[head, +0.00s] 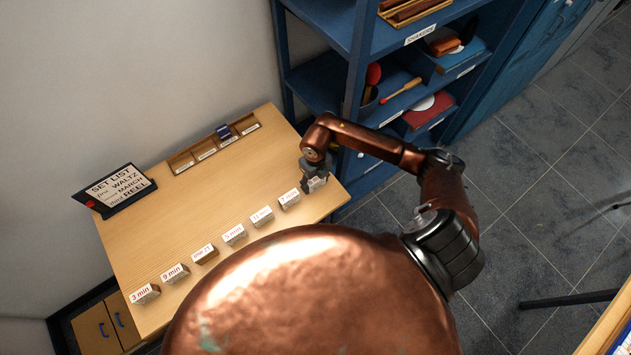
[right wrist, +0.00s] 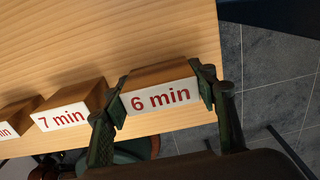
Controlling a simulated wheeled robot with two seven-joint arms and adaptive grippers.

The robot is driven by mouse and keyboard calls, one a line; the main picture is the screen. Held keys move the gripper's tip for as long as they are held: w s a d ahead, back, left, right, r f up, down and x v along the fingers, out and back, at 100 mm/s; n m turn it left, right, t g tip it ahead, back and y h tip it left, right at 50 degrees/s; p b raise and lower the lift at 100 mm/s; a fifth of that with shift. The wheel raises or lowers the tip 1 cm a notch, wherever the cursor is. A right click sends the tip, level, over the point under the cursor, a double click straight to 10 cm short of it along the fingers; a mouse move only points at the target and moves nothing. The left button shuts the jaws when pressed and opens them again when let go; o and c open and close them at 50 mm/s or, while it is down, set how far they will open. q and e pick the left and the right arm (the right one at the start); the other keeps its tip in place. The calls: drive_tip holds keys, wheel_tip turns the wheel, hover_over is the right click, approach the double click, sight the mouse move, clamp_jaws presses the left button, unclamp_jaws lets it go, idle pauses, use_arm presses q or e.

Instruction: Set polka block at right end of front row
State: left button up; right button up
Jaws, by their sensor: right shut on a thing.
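My right gripper (head: 312,184) is at the right end of the front row of wooden blocks. It is shut on a wooden block with a white face reading "6 min" (right wrist: 160,98), one finger on each end. The held block also shows partly in the head view (head: 318,182). It lines up roughly with the "7 min" block (right wrist: 68,112), with a gap between them. I cannot tell whether it touches the table. No polka name is readable on any block. My left gripper is not in view.
Several other blocks with white time labels run left along the front of the wooden table (head: 165,235). A compartment rack (head: 180,162) at the back holds a dark blue item (head: 223,131). A set list sign (head: 118,187) stands back left. A blue shelf (head: 350,60) rises beyond the table.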

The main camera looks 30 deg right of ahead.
sight(316, 179)
drive_tip(key=o, duration=1.2)
drive_tip(key=shift+f, duration=0.1)
drive_tip(key=shift+c, duration=0.2)
drive_tip(key=shift+r, duration=0.25)
wheel_tip(316, 179, up, 12)
drive_tip(key=shift+f, duration=0.1)
